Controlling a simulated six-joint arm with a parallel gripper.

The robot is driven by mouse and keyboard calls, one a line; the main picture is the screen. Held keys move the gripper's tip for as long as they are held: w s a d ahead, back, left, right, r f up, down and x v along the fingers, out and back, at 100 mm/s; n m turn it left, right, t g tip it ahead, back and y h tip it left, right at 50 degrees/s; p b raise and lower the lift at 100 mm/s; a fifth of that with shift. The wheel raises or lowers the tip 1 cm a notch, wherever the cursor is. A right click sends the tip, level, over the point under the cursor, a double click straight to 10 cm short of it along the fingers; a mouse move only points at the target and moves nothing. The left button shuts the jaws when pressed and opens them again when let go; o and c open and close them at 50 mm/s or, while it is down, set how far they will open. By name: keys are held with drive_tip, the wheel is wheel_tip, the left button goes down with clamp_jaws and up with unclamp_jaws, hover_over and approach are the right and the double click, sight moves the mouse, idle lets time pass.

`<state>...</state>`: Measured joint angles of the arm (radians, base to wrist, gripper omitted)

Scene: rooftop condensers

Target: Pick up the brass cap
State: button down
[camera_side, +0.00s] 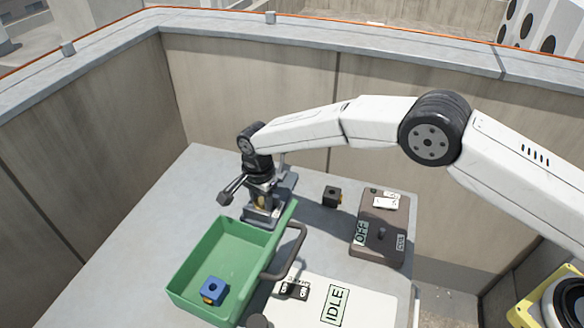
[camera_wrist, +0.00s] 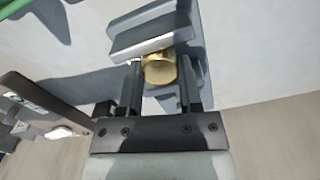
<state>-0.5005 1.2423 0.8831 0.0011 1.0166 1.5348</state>
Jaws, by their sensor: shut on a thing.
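The brass cap (camera_wrist: 160,68) is a short, round, gold-coloured piece between my fingers in the wrist view. My gripper (camera_wrist: 158,76) is shut on it, with one finger on each side. In the side view my gripper (camera_side: 262,196) points down at a grey metal holder (camera_side: 262,216) behind the green tray. Only a sliver of brass shows between the fingers there. The grey holder also shows around and beyond the cap in the wrist view (camera_wrist: 150,42). I cannot tell whether the cap still touches it.
The green tray (camera_side: 190,268) with a dark handle stands close in front and holds a blue block (camera_side: 212,290). A small black block (camera_side: 332,196) and a brown switch box (camera_side: 380,248) marked OFF are to the right. A white panel marked IDLE (camera_side: 335,305) lies in front. The tabletop's left is clear.

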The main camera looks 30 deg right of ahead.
sight(261, 201)
wheel_tip(261, 201, up, 8)
drive_tip(key=shift+r, duration=0.1)
idle(0.4)
idle(0.4)
